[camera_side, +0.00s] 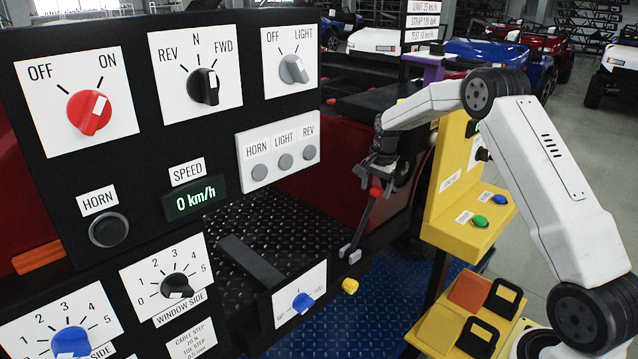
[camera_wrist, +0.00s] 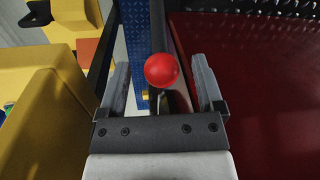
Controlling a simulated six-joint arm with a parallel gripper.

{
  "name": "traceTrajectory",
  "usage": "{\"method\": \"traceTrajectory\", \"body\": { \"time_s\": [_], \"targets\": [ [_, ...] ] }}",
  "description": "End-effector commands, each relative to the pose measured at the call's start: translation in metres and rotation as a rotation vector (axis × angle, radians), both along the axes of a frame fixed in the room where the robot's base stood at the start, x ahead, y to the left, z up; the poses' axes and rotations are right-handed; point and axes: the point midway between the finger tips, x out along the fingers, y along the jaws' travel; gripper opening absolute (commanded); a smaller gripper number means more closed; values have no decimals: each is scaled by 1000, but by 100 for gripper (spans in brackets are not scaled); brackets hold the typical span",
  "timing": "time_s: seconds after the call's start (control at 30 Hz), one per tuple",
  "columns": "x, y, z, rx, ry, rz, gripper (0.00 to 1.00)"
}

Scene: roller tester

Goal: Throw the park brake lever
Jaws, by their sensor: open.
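The park brake lever is a dark rod with a red ball knob (camera_side: 376,191). In the side view it rises at a slant from a small grey foot (camera_side: 349,251) beside the red car body. In the wrist view the red knob (camera_wrist: 161,70) sits between my two grey fingers, with a visible space on both sides. My gripper (camera_wrist: 157,85) is open around the knob and does not appear to touch it. In the side view my gripper (camera_side: 383,165) is just above the knob, and its fingers are small and dark there.
A yellow control box (camera_side: 472,205) with green and blue buttons stands close to the right of the lever. The black panel (camera_side: 130,130) with knobs and a speed display of 0 km/h fills the left. A yellow knob (camera_side: 350,286) sits low near the lever foot.

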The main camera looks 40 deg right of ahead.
Motion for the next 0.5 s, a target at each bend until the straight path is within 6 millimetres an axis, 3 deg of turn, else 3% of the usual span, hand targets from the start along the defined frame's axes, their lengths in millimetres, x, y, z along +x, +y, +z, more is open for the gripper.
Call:
{"method": "traceTrajectory", "body": {
  "time_s": [0.2, 0.5],
  "targets": [
    [3, 1, -26, 0, 1, 1, 86],
    [4, 1, -38, -1, -1, 1, 86]
  ]
}}
